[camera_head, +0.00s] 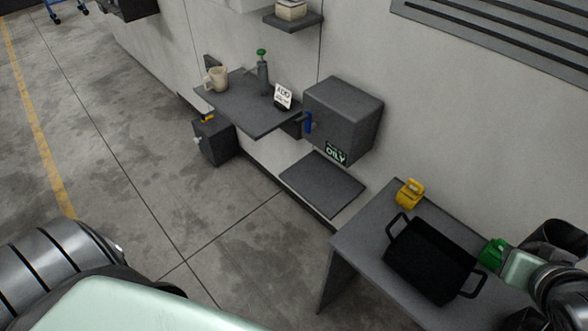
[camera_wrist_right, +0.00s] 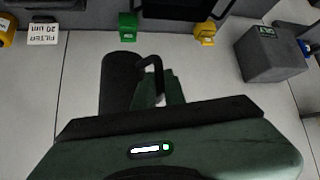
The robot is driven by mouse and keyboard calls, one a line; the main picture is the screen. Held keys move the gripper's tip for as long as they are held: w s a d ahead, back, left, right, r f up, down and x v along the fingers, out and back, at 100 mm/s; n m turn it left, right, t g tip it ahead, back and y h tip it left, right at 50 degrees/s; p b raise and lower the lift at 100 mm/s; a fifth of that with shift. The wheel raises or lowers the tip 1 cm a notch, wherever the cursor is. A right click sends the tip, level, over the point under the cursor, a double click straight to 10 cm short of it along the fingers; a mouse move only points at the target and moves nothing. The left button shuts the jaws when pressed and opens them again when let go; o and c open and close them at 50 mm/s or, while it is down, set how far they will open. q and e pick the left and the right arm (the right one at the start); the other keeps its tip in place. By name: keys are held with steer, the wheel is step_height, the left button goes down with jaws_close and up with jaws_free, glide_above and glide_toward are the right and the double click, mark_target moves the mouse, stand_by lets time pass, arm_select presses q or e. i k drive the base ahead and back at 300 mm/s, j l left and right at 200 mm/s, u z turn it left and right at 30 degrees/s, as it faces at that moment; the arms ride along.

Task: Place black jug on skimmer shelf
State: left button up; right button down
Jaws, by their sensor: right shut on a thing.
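The black jug (camera_wrist_right: 120,85) is in the right wrist view, a dark cylinder with a loop handle on its side. My right gripper (camera_wrist_right: 160,88) is shut on that handle. In the head view the jug (camera_head: 556,236) is at the right edge, partly hidden by my right arm, and looks to be beyond the table's right part. A grey wall shelf (camera_head: 245,104) left of centre holds a beige mug, a dark bottle with a green top and a white sign. I cannot tell whether this is the skimmer shelf. My left gripper is out of view.
A grey box marked OILY (camera_head: 343,118) is on the wall beside the shelf, with a low grey plate (camera_head: 322,184) below. The near table (camera_head: 350,238) holds a black handled tray (camera_head: 432,258), a yellow piece (camera_head: 409,193) and a green piece (camera_head: 493,252). Open floor lies left.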

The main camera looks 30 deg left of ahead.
mark_target(311, 174)
steer(key=i+j, duration=0.1)
steer(key=j, duration=0.45)
steer(key=i+j, duration=0.1)
steer(key=j, duration=0.45)
steer(key=i+j, duration=0.1)
steer(key=j, duration=0.45)
steer(key=i+j, duration=0.15)
steer(key=j, duration=0.4)
